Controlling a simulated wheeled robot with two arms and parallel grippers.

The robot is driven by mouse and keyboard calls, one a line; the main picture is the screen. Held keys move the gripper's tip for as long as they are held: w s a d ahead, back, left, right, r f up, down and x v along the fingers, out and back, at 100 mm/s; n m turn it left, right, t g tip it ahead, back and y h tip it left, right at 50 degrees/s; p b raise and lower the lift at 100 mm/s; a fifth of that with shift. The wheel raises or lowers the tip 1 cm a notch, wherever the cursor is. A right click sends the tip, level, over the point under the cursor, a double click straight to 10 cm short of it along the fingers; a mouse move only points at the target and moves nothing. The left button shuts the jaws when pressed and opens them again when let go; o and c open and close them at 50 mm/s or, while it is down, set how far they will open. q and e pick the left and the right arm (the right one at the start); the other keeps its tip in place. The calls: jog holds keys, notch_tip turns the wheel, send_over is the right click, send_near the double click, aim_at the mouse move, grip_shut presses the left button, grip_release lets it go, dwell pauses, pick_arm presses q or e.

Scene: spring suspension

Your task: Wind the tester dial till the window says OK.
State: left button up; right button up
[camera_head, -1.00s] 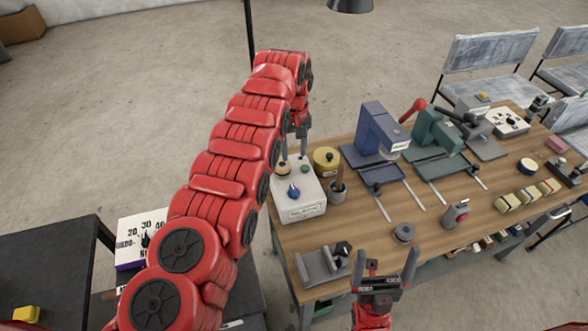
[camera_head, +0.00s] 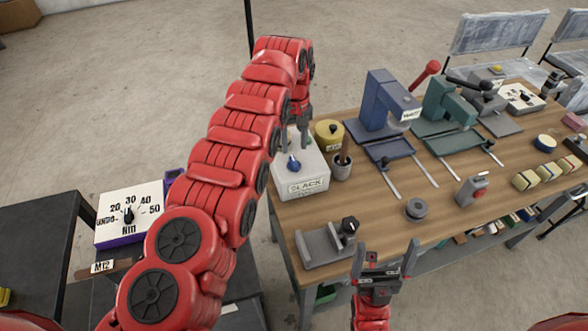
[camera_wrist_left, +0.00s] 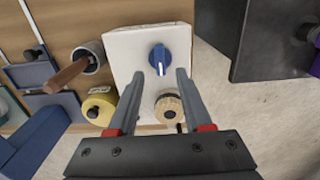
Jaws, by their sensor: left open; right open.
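The tester is a white box (camera_head: 301,178) at the left end of the workbench, with a blue dial (camera_head: 293,163) on top. A strip on its front, the window (camera_head: 308,187), appears to read SLACK. My left gripper (camera_head: 305,145) is open above the back of the tester. In the left wrist view the blue dial (camera_wrist_left: 159,58) lies just beyond the open, empty fingertips. A round wooden knob (camera_wrist_left: 169,107) sits on the box between the fingers' lines. My right gripper (camera_head: 384,257) is open and empty at the bench's front edge, away from the tester.
A yellow round container (camera_head: 329,133) and a grey cup (camera_head: 341,167) stand close right of the tester. A blue press (camera_head: 385,105) and green press (camera_head: 447,105) stand further right. A grey fixture (camera_head: 325,248) sits in front. A numbered dial box (camera_head: 129,217) stands at left.

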aim_at(294, 161)
pick_arm(q)
notch_tip(294, 161, down, 6)
jog(key=shift+w+f+p, duration=0.1)
jog(key=shift+p, duration=0.6)
grip_shut()
